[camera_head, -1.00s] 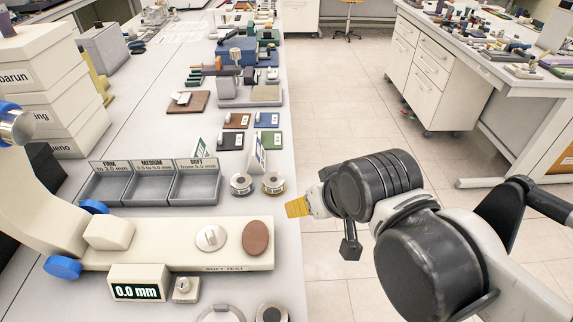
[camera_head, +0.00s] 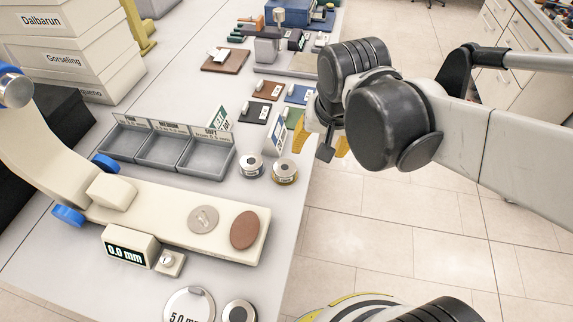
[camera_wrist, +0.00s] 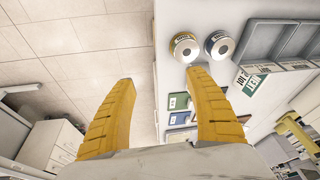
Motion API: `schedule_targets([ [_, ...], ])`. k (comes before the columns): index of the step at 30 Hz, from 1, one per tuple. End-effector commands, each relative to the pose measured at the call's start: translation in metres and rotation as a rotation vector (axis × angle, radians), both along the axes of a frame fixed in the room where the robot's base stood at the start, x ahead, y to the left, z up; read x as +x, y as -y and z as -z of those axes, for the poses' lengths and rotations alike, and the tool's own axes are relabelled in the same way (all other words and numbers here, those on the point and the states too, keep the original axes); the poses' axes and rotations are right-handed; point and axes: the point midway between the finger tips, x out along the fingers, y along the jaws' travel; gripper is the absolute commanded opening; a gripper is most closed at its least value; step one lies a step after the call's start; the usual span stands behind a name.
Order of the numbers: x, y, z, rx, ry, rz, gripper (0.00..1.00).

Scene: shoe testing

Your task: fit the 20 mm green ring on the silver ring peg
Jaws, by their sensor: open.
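My gripper (camera_head: 320,146) is open and empty, its yellow fingers pointing down near the table's right edge. The wrist view shows the two fingers wide apart, with my gripper (camera_wrist: 160,77) over the table edge. A silver round piece (camera_head: 250,167) with a hole in its top stands on the table, left of and apart from my gripper; it may be the silver ring peg. It also shows beyond the right finger in the wrist view (camera_wrist: 219,46). A brass-coloured round piece (camera_head: 284,172) stands beside it. I cannot make out a green ring in either view.
The grey three-compartment tray (camera_head: 162,151) stands left of the round pieces. The cream soft-test device (camera_head: 150,214) lies in front of them. Small upright signs (camera_head: 275,139) and coloured cards (camera_head: 268,90) stand close behind. Open floor lies right of the table.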

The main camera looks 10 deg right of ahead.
Motion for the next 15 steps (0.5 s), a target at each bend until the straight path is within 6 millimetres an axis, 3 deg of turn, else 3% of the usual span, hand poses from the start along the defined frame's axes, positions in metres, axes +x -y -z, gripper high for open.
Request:
schedule_targets([
  [9,0.032,-0.059,0.020,-0.018,-0.175,0.126,0.63],
  [15,0.037,-0.070,0.037,-0.029,-0.211,0.161,0.63],
])
